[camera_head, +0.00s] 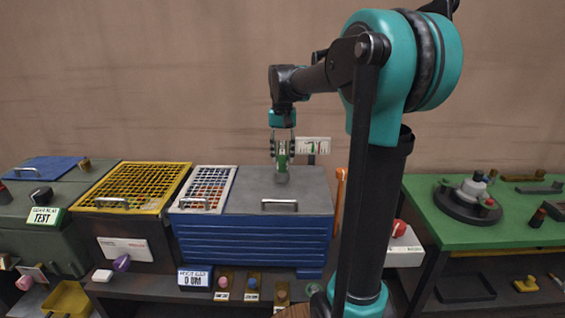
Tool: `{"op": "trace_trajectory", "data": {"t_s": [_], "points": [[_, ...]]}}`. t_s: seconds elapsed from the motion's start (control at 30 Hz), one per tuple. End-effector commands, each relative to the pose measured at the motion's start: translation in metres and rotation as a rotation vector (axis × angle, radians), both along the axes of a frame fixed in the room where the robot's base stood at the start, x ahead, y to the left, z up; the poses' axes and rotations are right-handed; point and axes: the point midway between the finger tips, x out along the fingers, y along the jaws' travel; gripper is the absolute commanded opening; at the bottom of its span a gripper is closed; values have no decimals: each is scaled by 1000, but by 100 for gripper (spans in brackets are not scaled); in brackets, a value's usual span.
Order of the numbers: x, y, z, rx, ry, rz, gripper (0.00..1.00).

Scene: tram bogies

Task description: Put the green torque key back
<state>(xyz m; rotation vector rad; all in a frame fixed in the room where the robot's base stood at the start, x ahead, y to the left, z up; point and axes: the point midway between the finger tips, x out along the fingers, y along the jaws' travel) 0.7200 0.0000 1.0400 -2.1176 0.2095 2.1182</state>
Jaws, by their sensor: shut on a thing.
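My gripper (282,146) points down over the grey top of the blue cabinet (250,243). It is shut on a small green piece, which I take to be the green torque key (283,160). A grey rounded end shows below the green part, close above or at the cabinet top; I cannot tell if it touches. The fingers partly hide the key. Below the cabinet front, a row of small brown holders carries a pink knob (222,282), a blue knob (252,283) and a brownish knob (282,293), with small labels under them.
A white sign with green marks (313,146) stands behind my gripper. A yellow grid lid (138,183) and a white grid (206,187) lie to the left. A green bench (480,232) with a round dark fixture (468,203) is at right.

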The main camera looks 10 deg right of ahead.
Motion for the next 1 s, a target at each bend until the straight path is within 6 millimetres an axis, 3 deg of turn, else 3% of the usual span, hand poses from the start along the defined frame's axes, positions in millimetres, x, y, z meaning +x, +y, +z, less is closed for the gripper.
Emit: {"op": "trace_trajectory", "data": {"t_s": [0.2,0.57,0.6,0.73,1.0], "points": [[0,0,-27,0,0,0,0],[0,0,-31,0,0,0,0],[0,0,-31,0,0,0,39],[0,0,-31,0,0,0,54],[0,0,-30,0,0,0,54]]}}
